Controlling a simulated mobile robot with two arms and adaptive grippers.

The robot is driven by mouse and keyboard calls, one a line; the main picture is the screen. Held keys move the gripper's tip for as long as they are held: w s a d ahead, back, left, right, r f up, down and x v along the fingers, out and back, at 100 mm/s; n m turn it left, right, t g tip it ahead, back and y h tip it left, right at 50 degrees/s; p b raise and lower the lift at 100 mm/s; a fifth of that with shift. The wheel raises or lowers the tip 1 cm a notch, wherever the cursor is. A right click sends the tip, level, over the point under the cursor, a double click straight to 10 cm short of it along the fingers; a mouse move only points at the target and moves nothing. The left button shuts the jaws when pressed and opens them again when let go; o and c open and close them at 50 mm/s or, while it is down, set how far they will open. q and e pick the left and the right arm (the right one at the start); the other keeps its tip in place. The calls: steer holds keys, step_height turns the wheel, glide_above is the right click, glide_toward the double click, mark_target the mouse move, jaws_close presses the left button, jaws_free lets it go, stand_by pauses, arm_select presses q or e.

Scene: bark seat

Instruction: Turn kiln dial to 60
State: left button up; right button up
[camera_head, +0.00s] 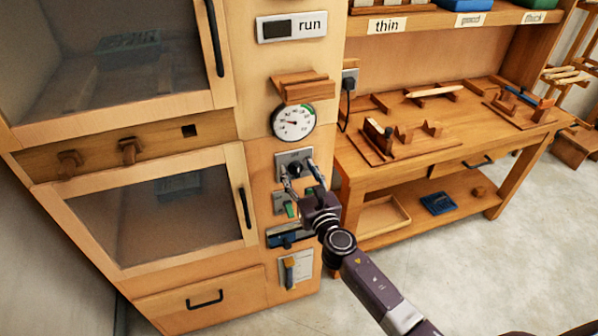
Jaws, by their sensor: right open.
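The kiln (250,120) is a tall light-wood cabinet with two glazed doors and a control column on its right side. A round white gauge (293,122) with a green arc and a dark needle sits on that column. Below it is a grey plate with a black dial knob (295,170). My right gripper (298,175) is open, with its fingers on either side of the knob; I cannot tell whether they touch it. The gripper partly hides the plate and the controls below. My left gripper is not in view.
A small wooden ledge (303,88) juts out above the gauge. Below the dial are a green switch (290,209), a blue-black part (288,236) and a lever (290,273). A workbench (420,160) with wooden jigs stands close on the right. Floor is open at lower right.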

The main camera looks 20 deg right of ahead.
steer(key=c, duration=1.1)
